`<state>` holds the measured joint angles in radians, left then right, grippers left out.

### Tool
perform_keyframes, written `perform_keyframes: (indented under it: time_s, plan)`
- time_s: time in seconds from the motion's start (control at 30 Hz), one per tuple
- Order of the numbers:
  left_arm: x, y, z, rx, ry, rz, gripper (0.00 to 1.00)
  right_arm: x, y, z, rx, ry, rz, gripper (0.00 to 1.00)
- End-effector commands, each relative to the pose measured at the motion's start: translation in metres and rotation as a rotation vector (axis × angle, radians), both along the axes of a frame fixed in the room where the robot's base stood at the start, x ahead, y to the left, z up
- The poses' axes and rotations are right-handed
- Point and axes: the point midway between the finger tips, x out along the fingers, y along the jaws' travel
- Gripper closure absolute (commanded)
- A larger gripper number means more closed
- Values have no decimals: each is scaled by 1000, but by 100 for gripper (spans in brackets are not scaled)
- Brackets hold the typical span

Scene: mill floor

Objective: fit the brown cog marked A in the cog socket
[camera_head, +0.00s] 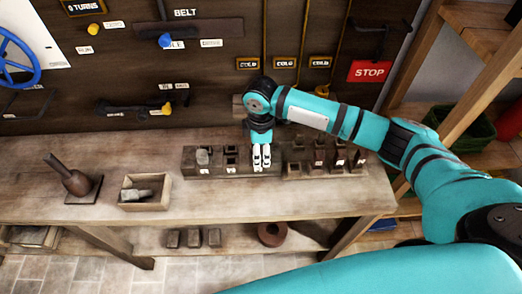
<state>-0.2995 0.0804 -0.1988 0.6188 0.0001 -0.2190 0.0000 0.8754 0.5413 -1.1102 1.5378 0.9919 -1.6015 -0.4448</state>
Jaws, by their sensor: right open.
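My right gripper (262,158) points down over the wooden racks at the back of the bench, with white fingertips. It is open, and I see nothing held between its fingers. In the right rack stand several dark brown pieces (319,158) with small white labels. The letters are too small to read, so I cannot tell which is the cog marked A. The left rack (190,164) has square dark sockets (231,156) with labels, and one holds a grey piece (203,156). I cannot tell which is the cog socket; the gripper hides part of the racks. My left gripper is not in view.
On the bench (230,200) stand a wooden box (128,198) with a grey item and a dark mallet-like tool (75,180). A lower shelf holds small blocks (193,238) and a brown ring (273,234). The bench front is clear. A red STOP sign (369,71) hangs behind.

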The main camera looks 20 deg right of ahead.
Motion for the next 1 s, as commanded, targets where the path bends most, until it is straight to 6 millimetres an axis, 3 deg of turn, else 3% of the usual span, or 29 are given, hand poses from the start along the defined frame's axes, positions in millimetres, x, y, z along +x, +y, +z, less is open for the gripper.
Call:
perform_keyframes:
  time_s: [0.17,0.6,0.8,1.0]
  plan:
    - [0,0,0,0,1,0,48,1,0,17,2,-5,0,50]
    - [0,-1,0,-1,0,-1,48,2,0,103,1,-3,0,50]
    - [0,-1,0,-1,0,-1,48,1,0,119,0,-1,0,50]
    - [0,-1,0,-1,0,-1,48,-1,3,117,5,0,1,50]
